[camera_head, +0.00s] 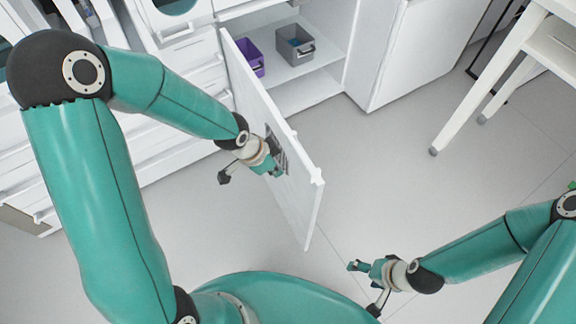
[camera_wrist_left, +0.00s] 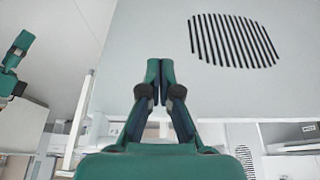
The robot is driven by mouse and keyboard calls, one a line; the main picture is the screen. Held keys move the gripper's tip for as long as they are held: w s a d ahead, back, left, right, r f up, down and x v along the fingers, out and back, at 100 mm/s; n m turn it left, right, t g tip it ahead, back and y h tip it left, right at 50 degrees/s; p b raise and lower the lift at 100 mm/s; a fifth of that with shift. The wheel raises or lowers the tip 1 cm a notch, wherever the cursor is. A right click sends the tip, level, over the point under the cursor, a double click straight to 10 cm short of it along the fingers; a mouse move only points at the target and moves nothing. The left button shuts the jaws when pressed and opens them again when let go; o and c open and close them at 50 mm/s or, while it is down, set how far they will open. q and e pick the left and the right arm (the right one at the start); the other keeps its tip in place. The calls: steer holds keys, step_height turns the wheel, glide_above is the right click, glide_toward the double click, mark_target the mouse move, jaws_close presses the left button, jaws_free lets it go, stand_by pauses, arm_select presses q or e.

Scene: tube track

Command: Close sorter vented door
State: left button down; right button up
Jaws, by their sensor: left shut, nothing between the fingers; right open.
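The white vented door (camera_head: 290,165) stands wide open in the head view, swung out from the cabinet front. Its dark slotted vent is partly covered by my left gripper (camera_head: 279,171). In the left wrist view the door's vented face (camera_wrist_left: 160,35) and its round slotted vent (camera_wrist_left: 233,40) are plain. My left gripper (camera_wrist_left: 153,66) is shut and empty, its fingertips at or very near the door face beside the vent; I cannot tell if they touch. My right gripper (camera_head: 362,284) is open and empty, over the floor right of the door.
The open cabinet compartment (camera_head: 315,92) holds a purple bin (camera_head: 250,60) and a grey bin (camera_head: 295,45) on its shelf. A white table (camera_head: 497,75) stands at the right. The grey floor (camera_head: 390,180) between door and table is clear.

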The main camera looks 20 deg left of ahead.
mark_target(297, 172)
arm_select(q)
steer(key=shift+w+d+f, duration=0.35)
steer(key=shift+w+d, duration=0.45)
steer(key=shift+w, duration=0.05)
steer(key=shift+w+d+f, duration=0.3)
steer(key=shift+w+d, duration=0.45)
steer(key=shift+w, duration=0.1)
